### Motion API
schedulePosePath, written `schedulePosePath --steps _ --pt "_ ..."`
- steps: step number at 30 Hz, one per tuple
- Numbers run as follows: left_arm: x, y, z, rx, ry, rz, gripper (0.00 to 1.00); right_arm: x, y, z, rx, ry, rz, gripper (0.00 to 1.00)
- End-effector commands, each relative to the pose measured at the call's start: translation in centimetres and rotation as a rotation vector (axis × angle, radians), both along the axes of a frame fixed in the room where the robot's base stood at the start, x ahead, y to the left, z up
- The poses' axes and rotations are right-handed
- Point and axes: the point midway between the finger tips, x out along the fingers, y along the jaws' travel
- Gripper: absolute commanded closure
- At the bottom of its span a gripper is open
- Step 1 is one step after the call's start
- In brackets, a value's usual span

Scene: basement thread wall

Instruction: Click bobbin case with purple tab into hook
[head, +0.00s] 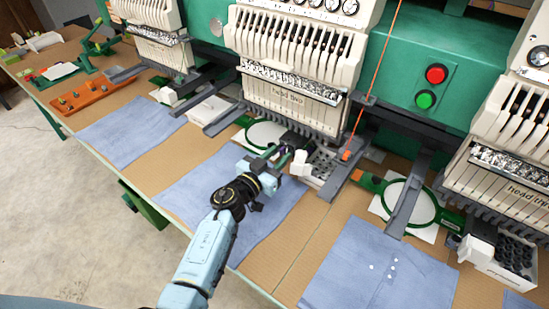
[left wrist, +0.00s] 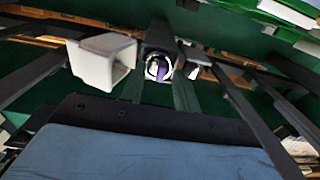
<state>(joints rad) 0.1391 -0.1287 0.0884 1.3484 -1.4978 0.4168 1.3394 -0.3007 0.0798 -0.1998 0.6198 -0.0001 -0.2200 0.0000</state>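My left gripper (head: 278,158) reaches in from the front, under the middle sewing head (head: 297,110), beside a white block (head: 300,164). In the left wrist view, the bobbin case (left wrist: 158,68), a small round shiny metal piece with a purple tab, sits between the tips of my left gripper (left wrist: 158,80). The fingers look closed on it. In the head view only a dark purplish spot shows at the fingertips. The hook is not clearly visible; the case and the dark machine parts hide that area. My right gripper is in neither view.
The white block (left wrist: 100,62) is close left of the fingers in the wrist view. Dark grey machine arms (head: 345,180) flank the gripper. A box of bobbins (head: 510,255) stands at right. Blue cloths (head: 380,270) lie on the table. An orange tray (head: 90,97) is far left.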

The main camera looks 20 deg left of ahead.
Motion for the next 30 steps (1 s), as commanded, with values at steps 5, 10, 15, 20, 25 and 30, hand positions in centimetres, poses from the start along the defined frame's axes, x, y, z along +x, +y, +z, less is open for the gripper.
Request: schedulePosePath --steps 5,10,15,20,25,30 --pt "-1.2 0.6 0.0 0.002 0.002 0.004 0.68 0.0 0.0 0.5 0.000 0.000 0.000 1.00" --pt "-4.3 1.7 0.0 0.004 0.004 0.002 0.68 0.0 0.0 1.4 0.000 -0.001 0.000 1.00" --pt "-7.9 2.9 0.0 0.003 0.003 0.000 0.68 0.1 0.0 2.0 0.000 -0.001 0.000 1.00" --pt "-10.6 3.9 0.0 0.002 0.002 0.000 0.68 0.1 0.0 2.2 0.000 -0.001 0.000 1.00" --pt "-12.2 4.4 0.0 0.000 0.001 0.000 0.68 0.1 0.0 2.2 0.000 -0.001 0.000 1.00" --pt "-12.6 4.6 0.0 0.001 0.000 0.000 0.68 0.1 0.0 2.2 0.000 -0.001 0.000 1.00"
